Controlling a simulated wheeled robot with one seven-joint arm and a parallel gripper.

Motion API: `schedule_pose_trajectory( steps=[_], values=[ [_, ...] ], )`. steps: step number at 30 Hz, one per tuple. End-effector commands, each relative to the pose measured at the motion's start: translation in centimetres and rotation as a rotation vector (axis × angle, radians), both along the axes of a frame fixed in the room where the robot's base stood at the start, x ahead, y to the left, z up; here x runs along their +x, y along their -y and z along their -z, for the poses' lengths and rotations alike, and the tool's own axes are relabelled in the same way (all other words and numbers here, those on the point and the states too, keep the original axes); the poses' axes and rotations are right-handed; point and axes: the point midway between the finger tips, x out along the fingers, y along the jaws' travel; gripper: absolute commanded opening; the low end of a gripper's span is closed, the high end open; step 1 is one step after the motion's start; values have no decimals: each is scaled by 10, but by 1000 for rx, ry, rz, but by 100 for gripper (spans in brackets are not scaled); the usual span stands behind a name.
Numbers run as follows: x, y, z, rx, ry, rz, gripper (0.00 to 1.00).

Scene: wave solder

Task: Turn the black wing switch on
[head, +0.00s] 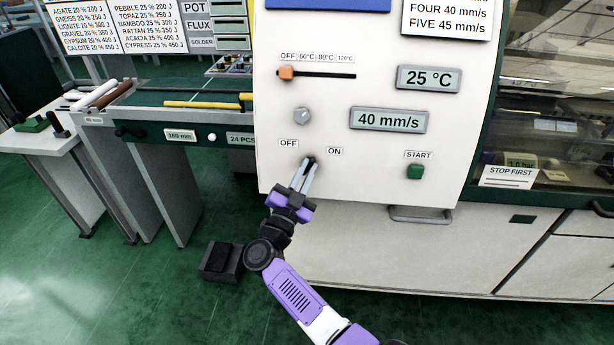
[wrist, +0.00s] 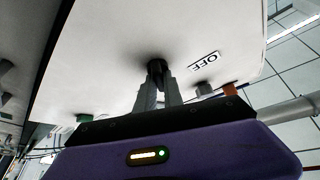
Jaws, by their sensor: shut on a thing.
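The black wing switch (head: 310,160) sits on the white machine panel (head: 350,180) between the OFF label (head: 289,144) and the ON label (head: 335,151). My gripper (head: 306,168) reaches up to it from below and is shut on it. In the wrist view the switch (wrist: 157,67) is a dark knob between the two grey fingertips (wrist: 158,84), against the panel. The fingers cover much of it, so I cannot tell which way its wing points.
An orange slider (head: 287,73), a grey knob (head: 303,116) and a green START button (head: 415,172) are on the same panel. Displays read 25 °C (head: 429,79) and 40 mm/s (head: 388,120). A handle (head: 420,215) juts out below. A conveyor (head: 190,100) stands to the left.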

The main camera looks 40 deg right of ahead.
Motion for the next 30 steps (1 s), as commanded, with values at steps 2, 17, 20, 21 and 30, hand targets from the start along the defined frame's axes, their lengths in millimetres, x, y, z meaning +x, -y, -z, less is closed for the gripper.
schedule_pose_trajectory(
  steps=[2, 17, 20, 21, 30],
  values=[
    [1, -2, 2, 46, 57, 11, 0],
    [1, -1, 0, 271, 345, 83, 0],
    [1, -1, -1, 296, 378, 92, 0],
    [1, -1, -1, 304, 388, 94, 0],
    [1, 0, -1, 333, 425, 103, 0]
  ],
)
